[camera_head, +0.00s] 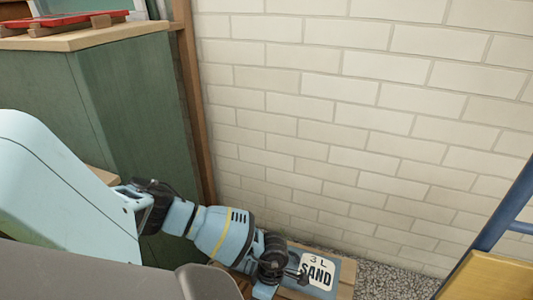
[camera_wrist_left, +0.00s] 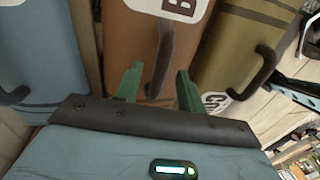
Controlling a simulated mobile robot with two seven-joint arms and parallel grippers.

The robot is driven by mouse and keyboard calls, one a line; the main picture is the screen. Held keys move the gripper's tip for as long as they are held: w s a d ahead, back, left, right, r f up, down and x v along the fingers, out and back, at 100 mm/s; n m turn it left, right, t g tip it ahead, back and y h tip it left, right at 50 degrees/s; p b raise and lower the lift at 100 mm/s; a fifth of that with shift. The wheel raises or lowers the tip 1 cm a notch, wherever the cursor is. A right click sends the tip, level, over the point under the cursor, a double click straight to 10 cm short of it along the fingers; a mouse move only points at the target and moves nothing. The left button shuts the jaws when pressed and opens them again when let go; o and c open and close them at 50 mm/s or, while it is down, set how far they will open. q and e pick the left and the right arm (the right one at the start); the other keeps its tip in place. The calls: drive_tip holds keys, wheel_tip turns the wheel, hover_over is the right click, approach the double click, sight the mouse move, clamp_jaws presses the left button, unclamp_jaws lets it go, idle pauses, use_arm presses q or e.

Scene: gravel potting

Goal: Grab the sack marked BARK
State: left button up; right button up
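In the left wrist view, a brown sack (camera_wrist_left: 128,45) stands in the middle, with a white label cut off at the top so that only a B shows. A dark curved handle (camera_wrist_left: 164,50) sticks out from its front. My left gripper (camera_wrist_left: 159,72) is open, its two green fingers apart on either side of the handle's lower part. I cannot tell whether they touch it. In the head view my left arm reaches down toward the sacks and hides the gripper and the brown sack. My right gripper is in neither view.
A blue sack marked SAND (camera_head: 318,272) lies on wooden boards by the brick wall and gravel. In the wrist view a blue sack (camera_wrist_left: 40,50) is left of the brown one, and an olive sack (camera_wrist_left: 235,45) is close on its right. A green cabinet (camera_head: 130,130) stands beside my arm.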

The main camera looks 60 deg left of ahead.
use_arm(q)
drive_tip(key=f, duration=0.2)
drive_tip(key=b, duration=0.1)
drive_tip(key=shift+s+d+f, duration=0.2)
drive_tip(key=shift+s+f, duration=0.05)
drive_tip(key=shift+f, duration=0.15)
drive_tip(key=shift+r, duration=0.1)
clamp_jaws()
idle(0.4)
idle(0.4)
